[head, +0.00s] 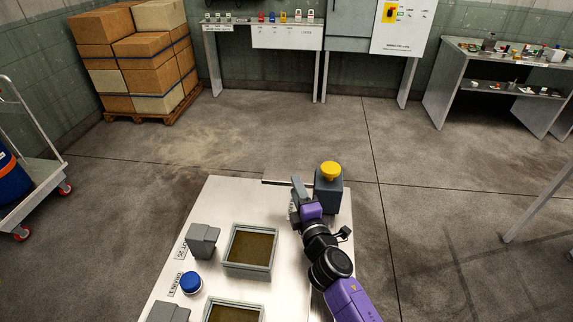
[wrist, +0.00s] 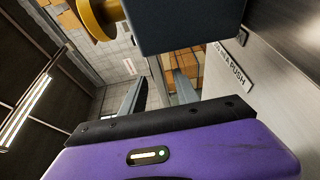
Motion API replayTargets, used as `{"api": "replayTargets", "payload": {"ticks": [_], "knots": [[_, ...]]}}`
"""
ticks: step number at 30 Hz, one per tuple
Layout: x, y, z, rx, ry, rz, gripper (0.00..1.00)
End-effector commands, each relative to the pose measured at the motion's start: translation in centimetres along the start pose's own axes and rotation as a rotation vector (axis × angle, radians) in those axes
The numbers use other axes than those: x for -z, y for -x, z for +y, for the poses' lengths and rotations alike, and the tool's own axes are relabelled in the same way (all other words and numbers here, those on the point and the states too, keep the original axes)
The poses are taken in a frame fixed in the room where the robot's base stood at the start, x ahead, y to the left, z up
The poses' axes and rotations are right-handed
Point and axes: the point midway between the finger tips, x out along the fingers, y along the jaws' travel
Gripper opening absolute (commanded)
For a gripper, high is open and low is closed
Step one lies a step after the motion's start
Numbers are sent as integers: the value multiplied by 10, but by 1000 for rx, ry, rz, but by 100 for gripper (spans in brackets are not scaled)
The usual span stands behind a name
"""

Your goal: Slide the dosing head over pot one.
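A dark grey block (head: 328,196) with a yellow round top (head: 330,170) stands at the far right of the pale bench top; I take it for the dosing head. In the wrist view the block (wrist: 185,22) and its yellow part (wrist: 98,18) fill the upper edge, close to my fingers. My gripper (head: 302,193) is just left of the block in the head view. In the wrist view my gripper (wrist: 158,88) has its fingers apart, with only background between them. Two square pots with brown contents, one farther (head: 250,251) and one nearer (head: 234,312), sit left of my arm; which is pot one is unclear.
Grey blocks (head: 202,241) and a blue round knob (head: 191,283) stand left of the pots on the bench top (head: 225,195). A label ending in "PUSH" (wrist: 232,68) is on the pale surface beside the block. Boxes, a cart and side tables stand well away.

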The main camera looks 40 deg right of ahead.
Motion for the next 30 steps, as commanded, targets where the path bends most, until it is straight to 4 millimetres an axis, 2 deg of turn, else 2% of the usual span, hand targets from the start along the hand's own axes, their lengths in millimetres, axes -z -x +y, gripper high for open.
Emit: {"api": "replayTargets", "payload": {"ticks": [5, 12, 16, 21, 29, 30], "knots": [[0, -17, 2, -1, -1, -1, 37], [0, -54, 2, -2, 0, 0, 37], [0, -68, 1, -2, -1, 0, 37], [0, -77, 0, -1, -1, 0, 37], [0, -77, 0, 0, -1, 0, 37], [0, -77, 0, -1, -1, 0, 29]]}}
